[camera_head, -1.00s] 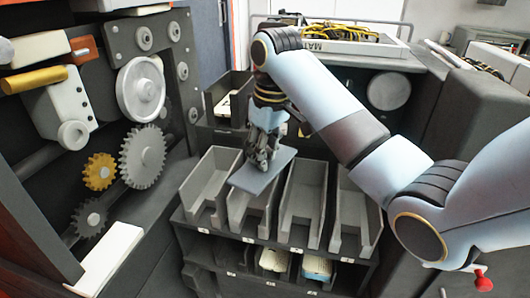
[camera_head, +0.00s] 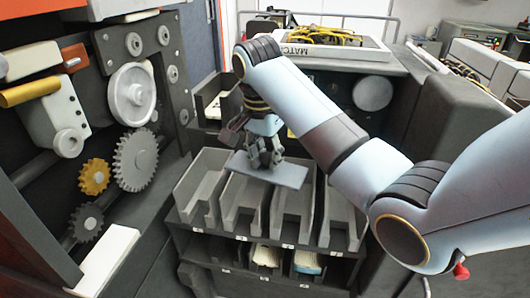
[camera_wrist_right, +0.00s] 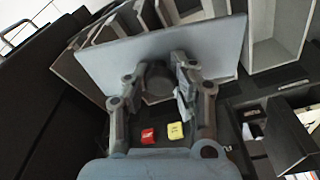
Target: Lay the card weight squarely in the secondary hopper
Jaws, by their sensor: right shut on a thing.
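The card weight looks like a flat blue-grey plate (camera_head: 287,175). My right gripper (camera_head: 265,160) is shut on it, and it hangs crosswise over the middle hoppers of the rack. In the right wrist view the plate (camera_wrist_right: 215,42) spans the top between and beyond the fingers (camera_wrist_right: 155,82). Grey open hoppers stand side by side under it: a left one (camera_head: 192,190), a second (camera_head: 232,212), a third (camera_head: 292,205) and a right one (camera_head: 338,207). The plate hides parts of the middle ones. I cannot tell which is the secondary hopper. My left gripper is out of view.
Geared machinery with a large pale wheel (camera_head: 132,92) stands at the left. Dark bins (camera_head: 212,125) are behind the hoppers, and a tray of yellow cables (camera_head: 325,42) lies at the back. Lower slots hold cards (camera_head: 307,262). A dark cabinet (camera_head: 440,115) rises at the right.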

